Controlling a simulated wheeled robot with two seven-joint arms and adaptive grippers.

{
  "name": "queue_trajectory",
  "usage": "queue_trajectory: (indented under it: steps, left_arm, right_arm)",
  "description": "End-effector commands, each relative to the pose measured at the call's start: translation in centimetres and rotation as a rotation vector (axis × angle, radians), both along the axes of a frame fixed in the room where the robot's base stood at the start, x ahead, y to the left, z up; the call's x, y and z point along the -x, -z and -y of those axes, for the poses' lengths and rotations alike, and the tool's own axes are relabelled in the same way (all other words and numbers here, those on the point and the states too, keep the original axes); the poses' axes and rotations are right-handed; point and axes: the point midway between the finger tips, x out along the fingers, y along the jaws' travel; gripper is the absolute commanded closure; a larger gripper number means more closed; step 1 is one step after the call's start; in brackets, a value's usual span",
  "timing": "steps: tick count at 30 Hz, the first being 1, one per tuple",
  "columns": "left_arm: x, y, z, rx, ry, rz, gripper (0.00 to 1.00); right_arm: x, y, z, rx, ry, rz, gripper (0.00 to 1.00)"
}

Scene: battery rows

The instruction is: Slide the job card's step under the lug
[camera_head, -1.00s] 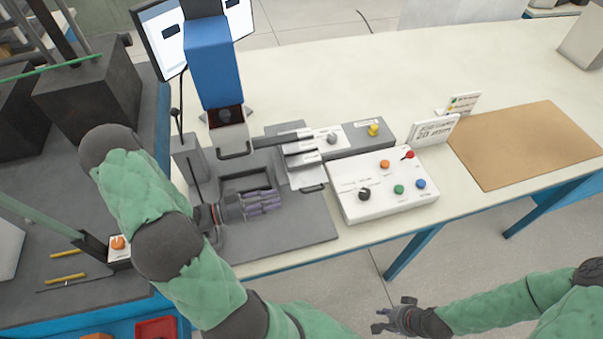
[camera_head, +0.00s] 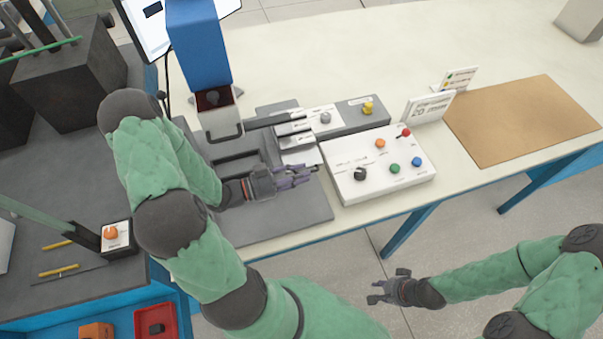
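A pale stepped piece (camera_head: 294,142) with labelled levels sits between the dark fixture plate (camera_head: 290,222) and the white control box; I take it as the step. A dark bar (camera_head: 272,121) passes just above its far end; whether this is the lug I cannot tell. The printed job card (camera_head: 428,107) stands behind the control box. My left gripper (camera_head: 305,175) is over the plate, fingers pointing right, at the near end of the stepped piece, covering its dark handle. Whether the fingers hold the handle is unclear. My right gripper (camera_head: 377,287) is open and empty over the floor, in front of the table.
The white control box (camera_head: 375,168) with coloured buttons is close to the right of my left gripper. The blue machine head (camera_head: 197,50) stands over the fixture's far side. A brown mat (camera_head: 520,120) lies at right.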

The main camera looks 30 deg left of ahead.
Motion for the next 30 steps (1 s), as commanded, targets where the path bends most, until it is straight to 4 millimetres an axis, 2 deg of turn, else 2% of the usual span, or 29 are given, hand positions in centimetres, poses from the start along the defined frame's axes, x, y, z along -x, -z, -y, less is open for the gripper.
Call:
queue_trajectory:
  steps: [12,13,16,23,30]
  left_arm:
    - [-0.5,0.0,0.5,0.0,0.0,0.0,0.67]
    - [-0.5,0.0,0.5,0.0,0.0,0.0,0.72]
    - [-0.5,0.0,0.5,0.0,0.0,0.0,1.0]
    - [-0.6,0.0,0.4,0.0,0.0,0.0,1.0]
    - [-2.8,0.1,-2.2,-0.003,0.0,0.001,1.0]
  right_arm:
    - [0.0,0.1,0.0,0.0,0.0,0.0,0.71]
    - [0.0,0.1,0.0,0.0,0.0,0.0,0.71]
    - [0.0,0.1,0.0,0.0,0.0,0.0,0.71]
    - [0.0,0.1,0.0,0.0,0.0,0.0,0.71]
    - [0.0,-0.1,0.0,0.0,0.0,0.0,0.71]
